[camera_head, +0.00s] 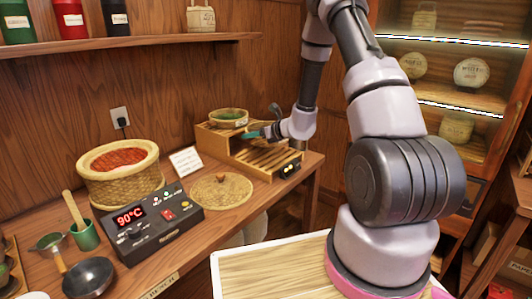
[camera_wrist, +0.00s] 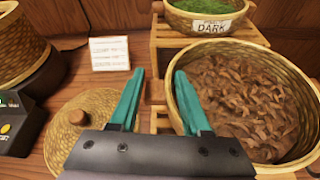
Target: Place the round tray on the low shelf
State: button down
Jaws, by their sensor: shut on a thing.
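The round tray (camera_wrist: 290,58) is a woven bowl full of brown leaves, large at the right of the wrist view. My gripper (camera_wrist: 156,78) has two teal fingers; the right finger overlaps the tray's left rim, and the gripper is shut on the tray. In the head view my gripper (camera_head: 252,134) is above the wooden stand, where I cannot make out the brown-filled tray. The low shelf (camera_head: 272,161) is the slatted lower step of this stand. Part of it is hidden behind the tray in the wrist view; I cannot tell whether they touch.
A green-filled basket labelled DARK (camera_wrist: 210,25) stands on the upper step, close behind the tray. A white card (camera_wrist: 110,54), a round woven lid (camera_head: 221,191), a control box (camera_head: 152,221) and a large basket (camera_head: 120,186) are to the left.

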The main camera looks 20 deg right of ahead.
notch_tip(320, 180, down, 7)
jog(key=shift+f, duration=0.2)
jog(key=shift+f, duration=0.1)
jog(key=shift+c, duration=1.8)
grip_release()
